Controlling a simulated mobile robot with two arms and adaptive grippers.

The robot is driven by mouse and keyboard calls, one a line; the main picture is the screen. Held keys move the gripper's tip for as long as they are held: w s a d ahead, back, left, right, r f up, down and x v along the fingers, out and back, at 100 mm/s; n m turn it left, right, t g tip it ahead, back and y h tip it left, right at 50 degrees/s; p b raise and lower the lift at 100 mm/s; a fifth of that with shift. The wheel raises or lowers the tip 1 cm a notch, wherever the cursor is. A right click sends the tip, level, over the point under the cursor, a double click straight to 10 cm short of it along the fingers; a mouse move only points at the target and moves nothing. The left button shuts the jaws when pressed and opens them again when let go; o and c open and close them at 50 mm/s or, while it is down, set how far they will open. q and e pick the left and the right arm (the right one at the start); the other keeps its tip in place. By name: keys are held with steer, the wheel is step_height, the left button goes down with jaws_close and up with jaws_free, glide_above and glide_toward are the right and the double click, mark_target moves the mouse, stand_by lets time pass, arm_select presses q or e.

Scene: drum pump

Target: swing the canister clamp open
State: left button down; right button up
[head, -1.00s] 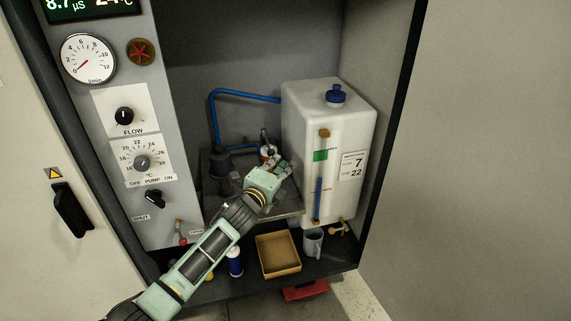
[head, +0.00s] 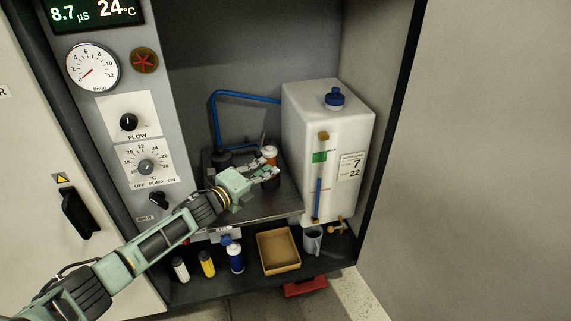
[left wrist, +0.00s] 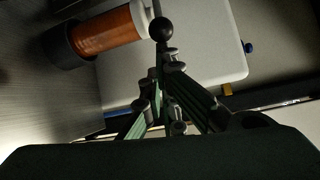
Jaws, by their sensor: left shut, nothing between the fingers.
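The canister (head: 270,154), an orange cylinder with a white cap, stands on the grey shelf beside the white tank. In the left wrist view the canister (left wrist: 105,31) lies across the upper left, with a dark end. The clamp lever shows as a black ball knob (left wrist: 161,29) on a thin rod beside the white cap. In the head view a thin rod stands behind the canister; the clamp itself is mostly hidden. My left gripper (head: 271,169) is shut and empty, its fingers close by the canister. In the left wrist view its fingertips (left wrist: 165,85) lie below the ball knob, apart from it in the picture.
The white tank (head: 325,150) stands right of the canister. A blue hose (head: 214,115) runs behind. The control panel (head: 125,105) bounds the left. Below are several bottles, a tan tray (head: 278,252) and a grey mug (head: 312,240). The shelf's front right (head: 275,206) is bare.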

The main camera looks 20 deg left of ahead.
arm_select(q)
steer(key=shift+s+a, duration=0.2)
steer(key=shift+a, duration=0.5)
steer(key=shift+s+a, duration=0.15)
steer(key=shift+a, duration=0.5)
arm_select(e)
steer(key=shift+s+f, duration=0.1)
steer(key=shift+f, duration=0.2)
arm_select(q)
step_height(320, 180, up, 10)
